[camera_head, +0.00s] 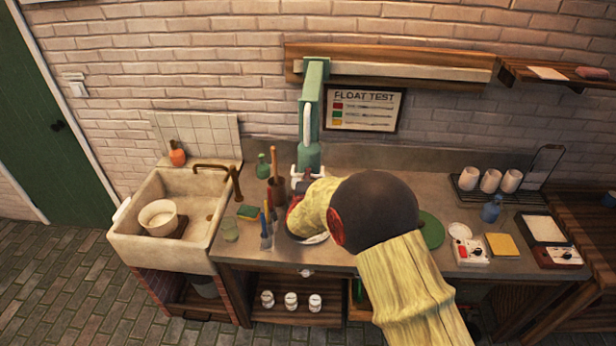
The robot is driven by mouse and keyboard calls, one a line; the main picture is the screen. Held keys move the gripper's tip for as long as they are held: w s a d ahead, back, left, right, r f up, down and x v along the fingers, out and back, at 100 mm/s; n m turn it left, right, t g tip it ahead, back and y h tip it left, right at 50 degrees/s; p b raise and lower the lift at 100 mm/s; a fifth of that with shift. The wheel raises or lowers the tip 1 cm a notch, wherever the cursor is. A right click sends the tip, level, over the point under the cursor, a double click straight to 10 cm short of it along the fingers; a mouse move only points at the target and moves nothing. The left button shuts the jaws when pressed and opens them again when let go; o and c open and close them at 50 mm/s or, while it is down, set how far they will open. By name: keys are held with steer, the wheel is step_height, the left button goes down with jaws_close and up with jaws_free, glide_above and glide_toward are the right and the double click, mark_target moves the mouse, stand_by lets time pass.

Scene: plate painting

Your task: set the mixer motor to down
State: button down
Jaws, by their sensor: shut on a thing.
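The mixer motor (309,135) is a tall green unit with a white handle along its front. It stands upright against the wall, below the wooden shelf. White parts (308,170) show at its lower end, just above the counter. My gripper (306,186) is at this lower end, shut on a part of the mixer. The fingertips are small and partly hidden by my yellow arm, so the exact contact is hard to see. A pale round dish (313,239) shows partly below my wrist.
A sink (134,222) with a white bowl (158,215) is at the left. A tool pot (277,192), brushes and a green bottle (263,165) stand close left of my gripper.

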steer(key=shift+f, duration=0.15)
step_height(320, 180, down, 20)
steer(key=b, duration=0.9)
steer(key=shift+s+r, duration=0.15)
steer(key=shift+r, duration=0.1)
steer(key=c, duration=2.2)
jaws_free()
steer(key=shift+f, duration=0.15)
steer(key=o, duration=0.3)
steer(key=shift+r, duration=0.2)
steer(key=shift+r, duration=0.1)
